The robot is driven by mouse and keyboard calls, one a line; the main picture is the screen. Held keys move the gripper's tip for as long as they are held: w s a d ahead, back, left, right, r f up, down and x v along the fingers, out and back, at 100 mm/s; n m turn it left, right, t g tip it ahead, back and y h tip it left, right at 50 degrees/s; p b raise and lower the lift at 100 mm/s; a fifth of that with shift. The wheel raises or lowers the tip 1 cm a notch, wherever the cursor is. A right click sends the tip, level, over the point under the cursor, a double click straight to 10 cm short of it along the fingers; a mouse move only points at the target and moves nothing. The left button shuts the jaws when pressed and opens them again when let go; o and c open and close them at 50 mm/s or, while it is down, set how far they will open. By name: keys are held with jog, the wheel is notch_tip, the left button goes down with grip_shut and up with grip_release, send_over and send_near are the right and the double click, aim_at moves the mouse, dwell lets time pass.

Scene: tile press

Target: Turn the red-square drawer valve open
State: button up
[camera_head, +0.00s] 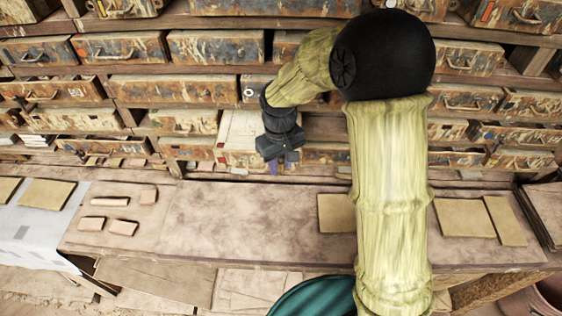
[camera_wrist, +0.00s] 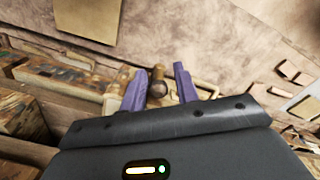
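My gripper (camera_head: 277,166) hangs in front of the drawer wall, at the level of the lower drawers and just behind the long bench. In the wrist view its two purple fingers (camera_wrist: 159,69) are apart. A small round brown knob (camera_wrist: 158,74) shows between them, near the fingertips. I cannot tell whether the fingers touch it, or whether it is the valve. An open drawer (camera_head: 240,125) with a pale inside lies behind my gripper in the head view. My gripper and arm hide part of the drawer fronts there.
The brown bench (camera_head: 250,215) runs across in front of the drawers. Pinkish blocks (camera_head: 122,227) lie at its left, and flat tan tiles (camera_head: 466,218) lie at its right. The bench's middle is mostly clear. A green round object (camera_head: 315,298) stands at the front.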

notch_tip(320, 180, up, 18)
jog(key=b, duration=0.3)
jog(key=shift+a+f, duration=0.15)
jog(key=shift+f, duration=0.1)
dwell(0.4)
jog(key=s+d+f+m+t+b, duration=0.1)
jog(key=s+d+f+m, duration=0.2)
jog(key=s+d+f, duration=0.3)
jog(key=s+d+f+m+t+b, duration=0.1)
jog(key=s+d+f+m+b, duration=0.1)
jog(key=s+d+f, duration=0.4)
jog(key=d+f+m, duration=0.1)
jog(key=d+f, duration=0.3)
jog(key=f, duration=0.4)
jog(key=shift+s+d+f+t, duration=0.15)
jog(key=shift+s+t, duration=0.15)
jog(key=shift+s, duration=0.05)
jog(key=shift+w, duration=0.1)
